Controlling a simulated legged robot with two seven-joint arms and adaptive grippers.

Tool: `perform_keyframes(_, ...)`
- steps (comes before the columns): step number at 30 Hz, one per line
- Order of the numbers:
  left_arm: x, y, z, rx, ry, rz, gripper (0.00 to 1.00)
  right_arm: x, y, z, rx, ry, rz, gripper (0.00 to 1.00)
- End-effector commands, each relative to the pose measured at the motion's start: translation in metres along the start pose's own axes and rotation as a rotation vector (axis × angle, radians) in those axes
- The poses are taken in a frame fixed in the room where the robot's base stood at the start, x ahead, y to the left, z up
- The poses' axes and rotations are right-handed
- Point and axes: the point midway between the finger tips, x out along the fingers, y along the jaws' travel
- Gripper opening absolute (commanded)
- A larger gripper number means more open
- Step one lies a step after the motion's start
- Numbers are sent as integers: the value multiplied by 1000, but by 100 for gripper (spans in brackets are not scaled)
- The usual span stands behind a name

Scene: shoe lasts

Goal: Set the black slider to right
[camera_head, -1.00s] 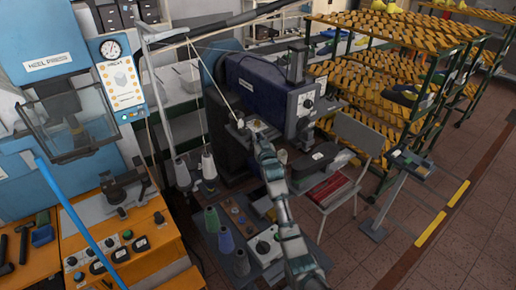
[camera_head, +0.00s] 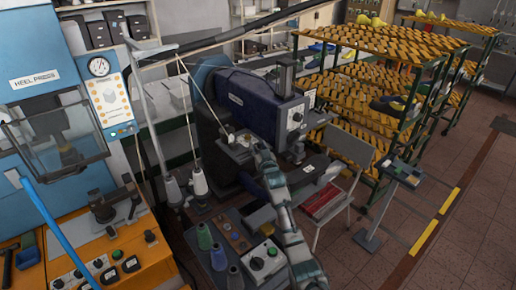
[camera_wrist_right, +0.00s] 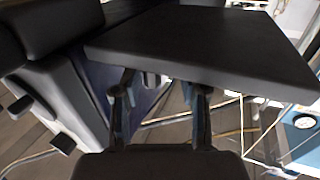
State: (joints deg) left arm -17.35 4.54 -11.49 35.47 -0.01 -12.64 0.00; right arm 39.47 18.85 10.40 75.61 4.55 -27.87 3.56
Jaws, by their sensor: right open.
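My right arm reaches up from the bottom of the head view to the dark blue machine (camera_head: 255,105). My right gripper (camera_head: 258,148) is small there, at the front of the machine beside its pale work plate (camera_head: 238,143). In the right wrist view the two fingers of the right gripper (camera_wrist_right: 160,105) stand apart with nothing held between them. A thick black slab (camera_wrist_right: 205,50) lies across the view just beyond the fingertips; I cannot tell whether they touch. I cannot clearly pick out the black slider. My left gripper is out of view.
A control box (camera_head: 263,262) and thread cones (camera_head: 219,257) stand beside my right arm. Yellow-laden racks (camera_head: 380,75) stand behind.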

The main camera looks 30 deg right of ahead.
Motion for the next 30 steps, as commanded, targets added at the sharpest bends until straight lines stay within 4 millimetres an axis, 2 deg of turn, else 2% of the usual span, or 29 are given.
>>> perform_keyframes(5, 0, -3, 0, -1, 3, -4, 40, -5, 0, 1, -1, 0, 0, 43)
perform_keyframes(8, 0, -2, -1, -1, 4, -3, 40, -16, 0, 2, -1, 0, -1, 43)
perform_keyframes(21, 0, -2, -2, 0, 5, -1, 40, -101, -2, 2, -2, 0, 0, 43)
perform_keyframes(25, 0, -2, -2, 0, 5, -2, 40, -114, -3, 2, -2, -1, -1, 43)
perform_keyframes(30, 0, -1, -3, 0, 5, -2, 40, -118, -2, 2, -2, -2, 0, 43)
